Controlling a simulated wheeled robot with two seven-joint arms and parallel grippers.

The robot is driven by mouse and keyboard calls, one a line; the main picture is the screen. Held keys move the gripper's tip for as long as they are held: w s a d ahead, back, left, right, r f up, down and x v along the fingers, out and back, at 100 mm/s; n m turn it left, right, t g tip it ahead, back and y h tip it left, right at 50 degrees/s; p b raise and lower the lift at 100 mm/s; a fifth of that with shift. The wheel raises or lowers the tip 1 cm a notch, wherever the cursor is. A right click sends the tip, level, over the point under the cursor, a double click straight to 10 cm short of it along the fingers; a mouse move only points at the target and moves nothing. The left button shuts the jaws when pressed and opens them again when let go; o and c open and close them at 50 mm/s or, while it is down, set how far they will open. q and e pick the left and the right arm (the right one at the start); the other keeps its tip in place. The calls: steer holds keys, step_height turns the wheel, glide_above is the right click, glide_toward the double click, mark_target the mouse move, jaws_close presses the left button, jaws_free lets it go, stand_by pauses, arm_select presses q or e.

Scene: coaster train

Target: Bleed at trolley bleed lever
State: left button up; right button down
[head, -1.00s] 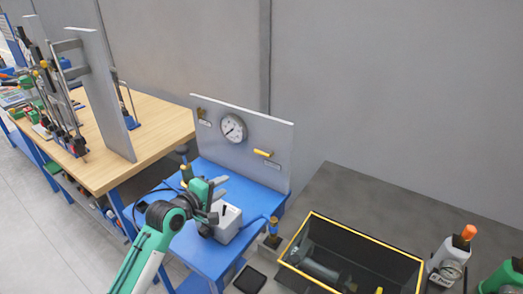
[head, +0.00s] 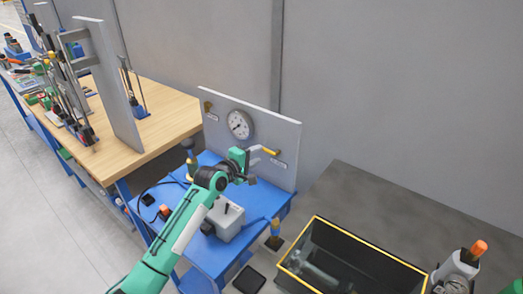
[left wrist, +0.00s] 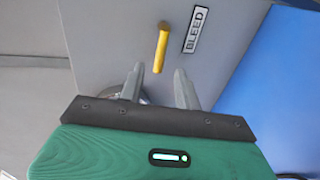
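The yellow bleed lever (head: 270,151) is on the right part of the grey upright panel (head: 220,132). In the left wrist view the lever (left wrist: 160,50) stands beside a BLEED label (left wrist: 193,29). My left gripper (head: 257,163) is just in front of the panel, at the lever. In the left wrist view the left gripper (left wrist: 159,72) is open, with the lever's lower end between and slightly beyond its fingertips. I cannot tell whether either finger touches it. My right gripper is not in view.
A round gauge (head: 239,124) and a brass fitting (head: 207,106) are on the same panel. A grey box (head: 225,220) sits on the blue trolley (head: 208,254) below my arm. A yellow-rimmed dark bin (head: 365,249) stands to the right, and a wooden workbench (head: 150,132) to the left.

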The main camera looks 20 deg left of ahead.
mark_target(270, 150)
arm_select(q)
steer(key=shift+x, duration=1.85)
jaws_close()
